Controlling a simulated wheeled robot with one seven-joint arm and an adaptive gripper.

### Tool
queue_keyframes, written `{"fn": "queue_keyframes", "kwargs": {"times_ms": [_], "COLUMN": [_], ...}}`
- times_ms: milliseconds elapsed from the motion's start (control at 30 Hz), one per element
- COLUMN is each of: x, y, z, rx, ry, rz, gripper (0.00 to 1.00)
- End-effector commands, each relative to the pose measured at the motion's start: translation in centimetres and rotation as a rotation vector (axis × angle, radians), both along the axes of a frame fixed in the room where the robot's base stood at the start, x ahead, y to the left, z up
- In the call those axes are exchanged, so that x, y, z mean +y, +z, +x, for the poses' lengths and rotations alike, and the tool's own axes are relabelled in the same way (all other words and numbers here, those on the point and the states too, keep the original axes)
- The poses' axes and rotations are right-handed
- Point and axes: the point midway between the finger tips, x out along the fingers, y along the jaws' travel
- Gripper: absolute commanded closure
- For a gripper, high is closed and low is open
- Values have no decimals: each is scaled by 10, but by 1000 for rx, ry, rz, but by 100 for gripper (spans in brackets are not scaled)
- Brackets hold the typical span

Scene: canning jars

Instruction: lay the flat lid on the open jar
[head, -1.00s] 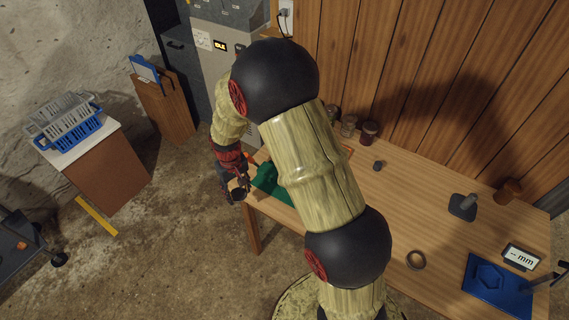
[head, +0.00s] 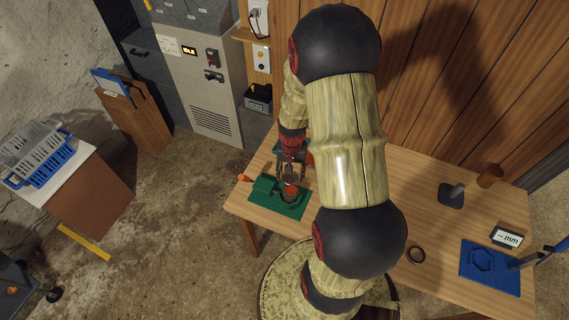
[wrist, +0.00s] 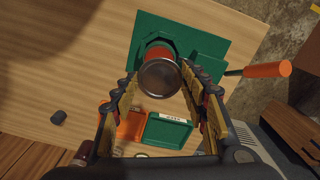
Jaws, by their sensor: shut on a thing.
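My gripper (head: 291,172) is shut on the flat lid (wrist: 160,78), a round grey metal disc between the fingertips in the wrist view. The open jar (wrist: 157,50), with orange-red contents or colouring, stands in the green holder (wrist: 143,24) on the table. The jar also shows in the head view (head: 290,194), just below my gripper. The lid hides part of the jar's mouth in the wrist view. It appears to be above the jar; I cannot tell whether they touch.
A green box (wrist: 168,131) and an orange box (wrist: 131,123) are nearby.

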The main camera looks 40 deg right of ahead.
Motion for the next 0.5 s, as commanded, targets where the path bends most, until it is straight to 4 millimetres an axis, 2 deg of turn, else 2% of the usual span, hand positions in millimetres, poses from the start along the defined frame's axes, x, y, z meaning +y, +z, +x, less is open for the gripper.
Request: {"fn": "queue_keyframes", "kwargs": {"times_ms": [500], "x": [0], "y": [-4], "z": [-2], "rx": [-1], "ry": [-3], "rz": [2], "gripper": [64]}}
